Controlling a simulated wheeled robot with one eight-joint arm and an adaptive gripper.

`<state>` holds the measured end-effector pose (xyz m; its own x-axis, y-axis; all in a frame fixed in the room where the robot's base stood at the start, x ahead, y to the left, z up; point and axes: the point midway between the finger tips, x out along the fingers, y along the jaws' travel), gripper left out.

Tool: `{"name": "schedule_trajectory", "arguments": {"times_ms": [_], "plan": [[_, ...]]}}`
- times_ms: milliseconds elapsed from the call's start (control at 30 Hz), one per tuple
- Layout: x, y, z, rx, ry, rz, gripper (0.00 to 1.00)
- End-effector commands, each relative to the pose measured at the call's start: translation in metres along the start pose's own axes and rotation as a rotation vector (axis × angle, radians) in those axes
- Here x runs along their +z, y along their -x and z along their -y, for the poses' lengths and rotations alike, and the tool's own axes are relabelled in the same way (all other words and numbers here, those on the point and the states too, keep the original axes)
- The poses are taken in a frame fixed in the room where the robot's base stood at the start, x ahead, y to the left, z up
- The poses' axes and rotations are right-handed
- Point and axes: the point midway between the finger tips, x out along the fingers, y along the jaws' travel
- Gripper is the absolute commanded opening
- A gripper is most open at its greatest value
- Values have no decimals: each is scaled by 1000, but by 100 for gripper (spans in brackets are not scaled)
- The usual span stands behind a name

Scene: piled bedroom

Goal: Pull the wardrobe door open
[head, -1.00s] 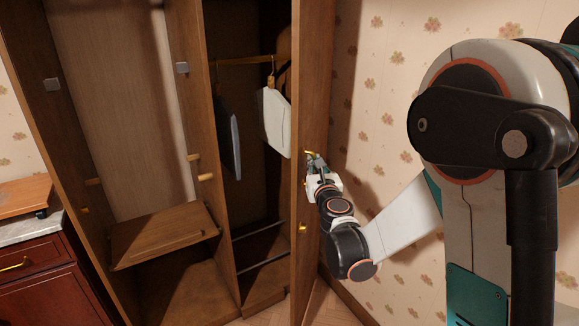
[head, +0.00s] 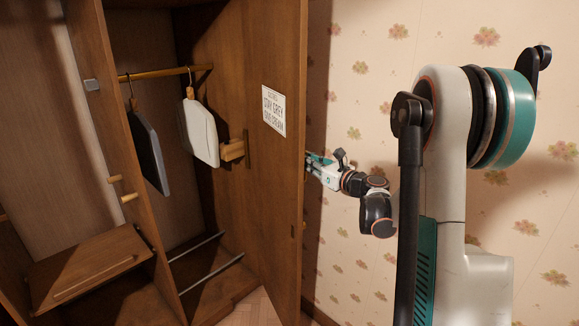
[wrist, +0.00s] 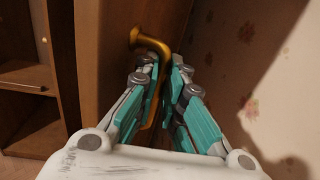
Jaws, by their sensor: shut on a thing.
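The brown wardrobe door (head: 275,190) stands open, its inner face with a lettered sign (head: 273,110) turned towards my head camera. In the wrist view, a gold bar handle (wrist: 152,44) sticks out from the door's outer face (wrist: 105,60). My gripper (wrist: 165,95) is shut around the handle, with a teal finger on each side of its bar. In the head view my gripper (head: 312,160) is just beyond the door's free edge, and the handle is hidden behind the door.
Inside the wardrobe, a dark item (head: 148,150) and a white item (head: 200,132) hang from a rail (head: 165,74). A wooden shelf (head: 90,268) is at the lower left. The flowered wall (head: 350,110) stands close on the right, leaving limited room beside the door.

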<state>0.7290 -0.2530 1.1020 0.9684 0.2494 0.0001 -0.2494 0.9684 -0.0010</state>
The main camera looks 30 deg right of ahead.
Motion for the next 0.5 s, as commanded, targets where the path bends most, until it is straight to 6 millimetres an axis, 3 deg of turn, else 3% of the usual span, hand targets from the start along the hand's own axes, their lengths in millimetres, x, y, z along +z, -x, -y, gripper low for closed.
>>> {"name": "schedule_trajectory", "arguments": {"times_ms": [33,200,500], "plan": [[2,0,12,16,-3,4,0],[2,4,37,21,-3,4,0],[2,6,63,22,-4,4,0]]}}
